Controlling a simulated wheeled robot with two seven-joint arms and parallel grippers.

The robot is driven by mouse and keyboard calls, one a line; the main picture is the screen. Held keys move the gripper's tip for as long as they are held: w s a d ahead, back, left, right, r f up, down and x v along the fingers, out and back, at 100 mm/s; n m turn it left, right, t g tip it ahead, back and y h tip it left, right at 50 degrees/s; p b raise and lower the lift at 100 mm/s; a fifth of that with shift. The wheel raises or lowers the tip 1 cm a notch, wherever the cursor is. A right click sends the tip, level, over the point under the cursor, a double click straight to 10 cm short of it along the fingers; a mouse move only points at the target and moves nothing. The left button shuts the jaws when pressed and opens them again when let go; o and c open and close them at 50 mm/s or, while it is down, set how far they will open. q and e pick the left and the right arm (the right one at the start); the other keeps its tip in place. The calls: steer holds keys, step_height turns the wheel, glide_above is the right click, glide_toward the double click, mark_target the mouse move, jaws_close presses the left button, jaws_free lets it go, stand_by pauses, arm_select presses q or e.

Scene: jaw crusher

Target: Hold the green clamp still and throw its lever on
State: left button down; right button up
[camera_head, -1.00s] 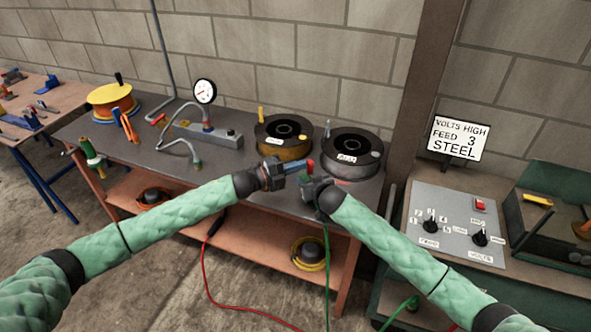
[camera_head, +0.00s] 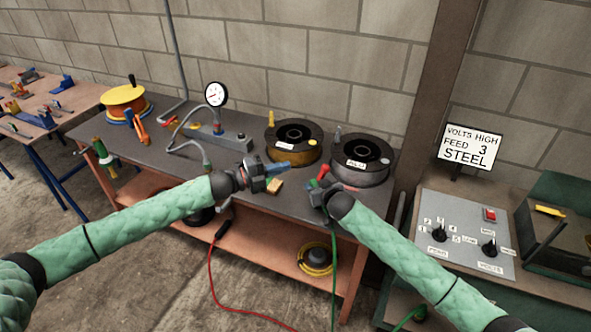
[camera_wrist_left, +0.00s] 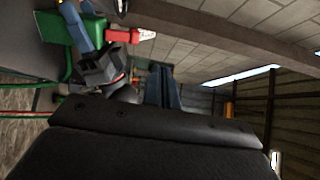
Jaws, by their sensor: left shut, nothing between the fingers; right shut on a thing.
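The green clamp (camera_head: 314,185) is in my right gripper (camera_head: 318,190), near the bench's front edge. A green cable hangs from it. Its red lever (camera_head: 323,171) sticks up from the top. In the left wrist view the green body (camera_wrist_left: 58,32) and a red part (camera_wrist_left: 145,35) show beside my right gripper (camera_wrist_left: 85,25). My left gripper (camera_head: 288,165) is shut and empty, with its blue fingers pointing right, a short gap left of the red lever. The fingers also show in the left wrist view (camera_wrist_left: 162,85). My right gripper hides much of the clamp, so the lever's exact position is unclear.
A small tan block (camera_head: 275,186) sits on the bench just below my left fingers. Two wire spools, one yellow (camera_head: 292,147) and one grey (camera_head: 360,165), stand behind the grippers. A gauge (camera_head: 215,95) stands farther left. A control panel (camera_head: 465,232) is at right.

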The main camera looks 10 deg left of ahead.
arm_select(q)
steer(key=shift+s+a+r, duration=0.3)
steer(key=shift+a, duration=0.25)
steer(key=shift+s+a+r, duration=0.25)
steer(key=shift+a, duration=0.35)
steer(key=shift+s+a+r, duration=0.3)
steer(key=shift+a, duration=0.25)
arm_select(e)
steer(key=o, duration=1.4)
steer(key=shift+s, duration=0.1)
